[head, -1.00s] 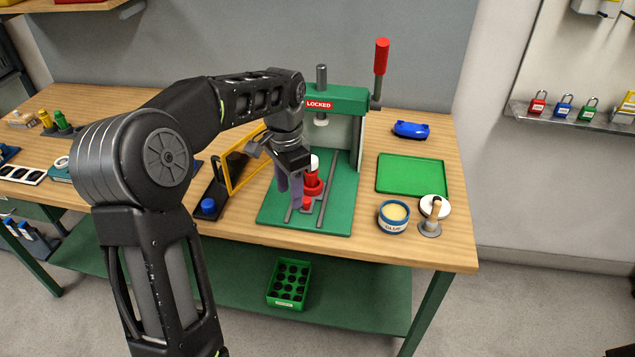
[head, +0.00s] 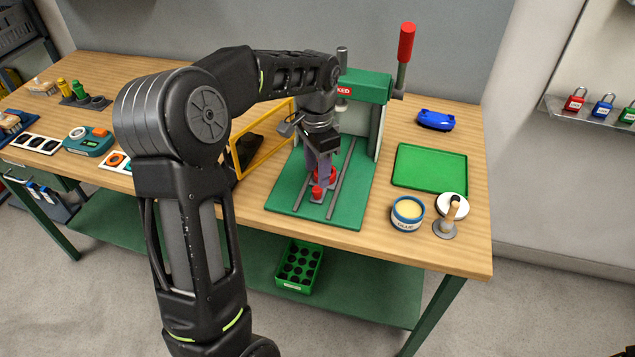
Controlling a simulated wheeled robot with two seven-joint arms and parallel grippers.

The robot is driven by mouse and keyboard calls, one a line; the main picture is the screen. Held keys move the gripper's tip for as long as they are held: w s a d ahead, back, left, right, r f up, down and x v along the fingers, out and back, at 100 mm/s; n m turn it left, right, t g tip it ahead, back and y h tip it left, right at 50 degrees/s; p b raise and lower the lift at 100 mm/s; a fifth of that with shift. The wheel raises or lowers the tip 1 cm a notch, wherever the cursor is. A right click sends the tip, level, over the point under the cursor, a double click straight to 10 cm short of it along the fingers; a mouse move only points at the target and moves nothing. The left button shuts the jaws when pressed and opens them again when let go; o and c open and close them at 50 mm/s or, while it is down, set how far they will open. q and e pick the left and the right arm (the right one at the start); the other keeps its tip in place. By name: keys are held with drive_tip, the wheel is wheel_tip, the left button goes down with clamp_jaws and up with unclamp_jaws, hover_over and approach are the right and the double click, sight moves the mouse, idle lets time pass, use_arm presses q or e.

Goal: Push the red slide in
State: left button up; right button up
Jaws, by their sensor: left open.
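The red slide (head: 317,192) sits between two grey rails on the green base plate (head: 285,205) of a green press (head: 372,87). Its front knob and part of its red body show; the rest is hidden behind my left gripper. My left gripper (head: 318,177) points down over the slide, its fingers right at the slide just behind the knob. It is open. I cannot tell whether the fingers touch the slide. The press's sign is partly covered by my arm. My right gripper is not in view.
A yellow-framed guard (head: 262,140) stands left of the press. To the right are a green tray (head: 430,168), a glue pot (head: 407,214), a wooden-handled tool (head: 448,222) and a blue object (head: 436,120). The press's red-handled lever (head: 405,45) stands upright.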

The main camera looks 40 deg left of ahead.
sight(318, 188)
use_arm(q)
wheel_tip(318, 188, down, 5)
drive_tip(key=shift+f+p, duration=0.15)
drive_tip(key=shift+p, duration=0.2)
clamp_jaws()
idle(0.3)
idle(1.0)
